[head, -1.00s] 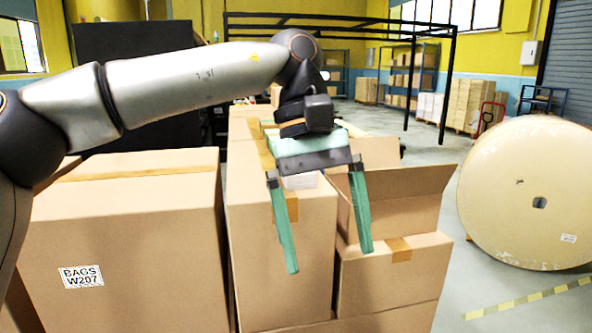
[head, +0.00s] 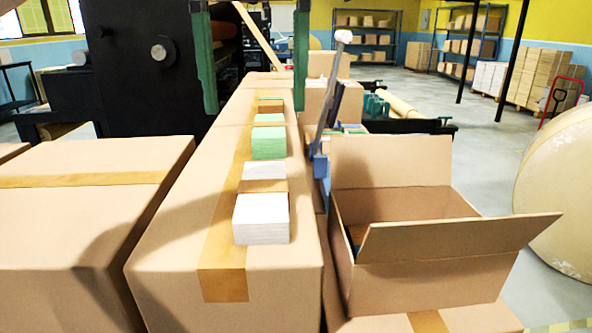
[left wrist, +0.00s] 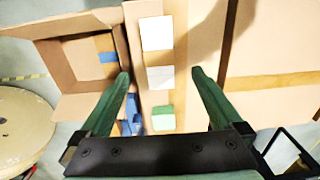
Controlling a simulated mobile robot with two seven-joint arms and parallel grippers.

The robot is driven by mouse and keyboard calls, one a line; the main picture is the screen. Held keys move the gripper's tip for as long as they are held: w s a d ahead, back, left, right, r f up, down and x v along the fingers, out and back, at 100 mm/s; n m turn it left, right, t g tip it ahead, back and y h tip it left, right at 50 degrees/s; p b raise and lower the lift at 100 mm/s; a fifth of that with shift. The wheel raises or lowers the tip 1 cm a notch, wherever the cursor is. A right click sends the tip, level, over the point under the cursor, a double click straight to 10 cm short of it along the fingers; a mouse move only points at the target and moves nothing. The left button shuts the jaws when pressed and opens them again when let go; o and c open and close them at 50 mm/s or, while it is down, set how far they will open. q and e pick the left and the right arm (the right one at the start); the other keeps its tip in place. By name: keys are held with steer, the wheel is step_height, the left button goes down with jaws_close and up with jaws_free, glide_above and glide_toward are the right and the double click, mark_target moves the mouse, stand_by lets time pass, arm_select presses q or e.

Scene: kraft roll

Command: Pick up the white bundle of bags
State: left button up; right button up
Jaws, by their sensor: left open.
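The white bundle of bags (head: 262,220) sits on top of a long closed carton (head: 290,270), at the near end of a row of bundles on its tape strip. It also shows near the top of the left wrist view (left wrist: 156,33). A second white bundle (head: 264,171) and a green bundle (head: 268,143) lie behind it. My left gripper (head: 254,111) is open and empty, its two green fingers hanging from the top of the head view. In the left wrist view its fingertips (left wrist: 160,73) are spread on either side of the row, apart from the near white bundle. My right gripper is not in view.
An open empty-looking carton (head: 430,285) with raised flaps stands at right. A blue device with a tall lever (head: 320,165) stands between it and the long carton. Another closed carton (head: 80,240) is at left, a large paper roll (head: 565,190) at far right.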

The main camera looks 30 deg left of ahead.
arm_select(q)
glide_above(263, 186)
steer(key=shift+s+d+f, duration=0.1)
steer(key=shift+s+f, duration=0.1)
steer(key=shift+f, duration=1.6)
steer(key=shift+s+d+f, duration=0.1)
steer(key=shift+s+f, duration=0.05)
steer(key=shift+f, duration=1.6)
steer(key=shift+w+a+f, duration=0.1)
steer(key=shift+w+f, duration=0.05)
steer(key=shift+f, duration=0.75)
steer(key=shift+w+a+f, duration=0.1)
steer(key=shift+w+f, duration=0.05)
steer(key=shift+f, duration=1.55)
steer(key=c, duration=1.4)
step_height(263, 186, up, 10)
